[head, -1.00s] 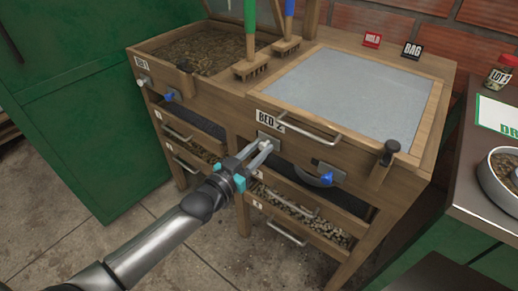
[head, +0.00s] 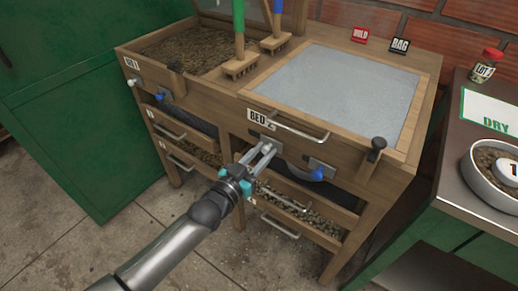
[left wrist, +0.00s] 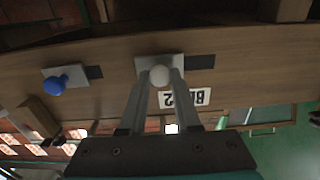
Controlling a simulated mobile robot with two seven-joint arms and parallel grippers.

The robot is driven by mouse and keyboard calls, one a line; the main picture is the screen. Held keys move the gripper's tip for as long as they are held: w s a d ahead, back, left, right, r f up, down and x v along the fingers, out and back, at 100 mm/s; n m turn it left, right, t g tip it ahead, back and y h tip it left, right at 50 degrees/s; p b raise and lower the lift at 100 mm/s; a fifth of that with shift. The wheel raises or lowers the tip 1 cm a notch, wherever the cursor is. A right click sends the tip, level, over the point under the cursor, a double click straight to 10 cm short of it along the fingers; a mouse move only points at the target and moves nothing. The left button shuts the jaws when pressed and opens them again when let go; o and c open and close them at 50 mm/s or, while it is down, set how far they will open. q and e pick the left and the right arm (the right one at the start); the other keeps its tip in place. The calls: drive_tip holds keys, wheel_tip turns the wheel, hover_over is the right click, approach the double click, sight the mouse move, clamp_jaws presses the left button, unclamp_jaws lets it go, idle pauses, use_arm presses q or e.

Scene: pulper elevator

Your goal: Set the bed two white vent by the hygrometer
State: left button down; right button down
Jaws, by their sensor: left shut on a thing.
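Bed two (head: 262,118) is the right bin of the wooden stand, with a grey lid (head: 350,85). Its white vent knob (left wrist: 159,75) sits on a metal plate with a dark slot beside it, seen upside down in the left wrist view. My left gripper (head: 270,148) is shut on this knob; the fingertips hide it in the head view. Bed two's blue vent knob (head: 317,174) is to the right on the same front, and also shows in the left wrist view (left wrist: 55,83). I cannot make out a hygrometer. My right gripper is not in view.
Bed one (head: 131,63), with its own white knob (head: 132,82) and blue knob (head: 163,96), is at the left. A bar handle (head: 290,131) and drawers are close to my gripper. A steel counter (head: 450,160) stands right; a green cabinet (head: 60,120) stands left.

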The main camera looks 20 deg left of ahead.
use_arm(q)
drive_tip(key=shift+s+d+f, duration=0.1)
drive_tip(key=shift+d, duration=0.15)
drive_tip(key=c, duration=0.6)
unclamp_jaws()
drive_tip(key=shift+c, duration=0.2)
drive_tip(key=shift+a, duration=0.1)
drive_tip(key=shift+s+a, duration=0.1)
drive_tip(key=shift+s, duration=0.15)
drive_tip(key=p+v, duration=0.4)
drive_tip(key=v, duration=1)
drive_tip(key=shift+s, duration=0.3)
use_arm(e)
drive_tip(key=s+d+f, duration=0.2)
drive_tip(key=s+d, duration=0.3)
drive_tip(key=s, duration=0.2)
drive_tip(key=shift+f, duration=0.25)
